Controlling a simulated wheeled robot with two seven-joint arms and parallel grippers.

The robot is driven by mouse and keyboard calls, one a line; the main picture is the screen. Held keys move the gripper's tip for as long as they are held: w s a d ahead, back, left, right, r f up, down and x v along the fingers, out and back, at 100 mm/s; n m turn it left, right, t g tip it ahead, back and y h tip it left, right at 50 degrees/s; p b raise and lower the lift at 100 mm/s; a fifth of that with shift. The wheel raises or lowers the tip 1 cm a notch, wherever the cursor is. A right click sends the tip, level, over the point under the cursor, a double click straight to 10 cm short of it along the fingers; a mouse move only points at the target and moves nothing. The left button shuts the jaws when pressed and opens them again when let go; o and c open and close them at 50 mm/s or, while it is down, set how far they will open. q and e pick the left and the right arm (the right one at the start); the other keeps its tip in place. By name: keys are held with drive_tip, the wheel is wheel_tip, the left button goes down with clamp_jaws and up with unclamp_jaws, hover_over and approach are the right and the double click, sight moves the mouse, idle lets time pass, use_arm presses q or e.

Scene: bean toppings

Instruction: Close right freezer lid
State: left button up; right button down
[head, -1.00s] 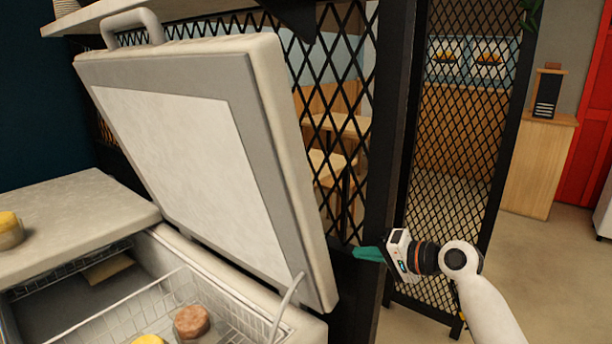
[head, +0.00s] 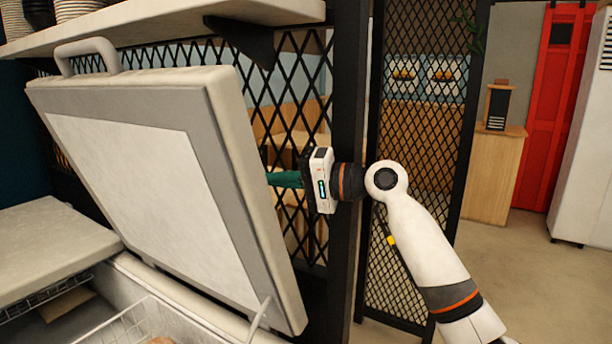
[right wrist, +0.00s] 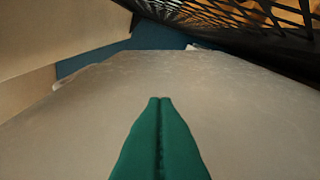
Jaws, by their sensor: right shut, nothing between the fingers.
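The right freezer lid (head: 140,185) stands raised and tilted in the head view, with a pale inner panel and a handle (head: 88,54) on its top edge. The freezer (head: 180,312) below it is open, with a wire basket (head: 125,325) inside. My right gripper (head: 272,179) is shut and empty beside the lid's right edge, pointing left; its fingertips are close to or behind that edge. In the right wrist view the shut green fingers (right wrist: 160,102) point along a broad pale surface that seems to be the lid's outer side (right wrist: 230,110). My left gripper is not in view.
A black mesh partition (head: 300,115) stands close behind the lid, leaving a narrow gap. A shelf (head: 150,28) with stacked bowls runs above. The closed left lid (head: 45,245) lies flat at left. Open floor (head: 530,280) lies to the right.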

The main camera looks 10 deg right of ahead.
sight(267, 193)
drive_tip(key=s, duration=0.1)
drive_tip(key=s+a, duration=0.1)
drive_tip(key=s+f, duration=0.1)
drive_tip(key=shift+a, duration=0.35)
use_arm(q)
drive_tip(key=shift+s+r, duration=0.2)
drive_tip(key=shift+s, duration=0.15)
use_arm(e)
drive_tip(key=shift+a+f, duration=0.1)
drive_tip(key=shift+s, duration=0.1)
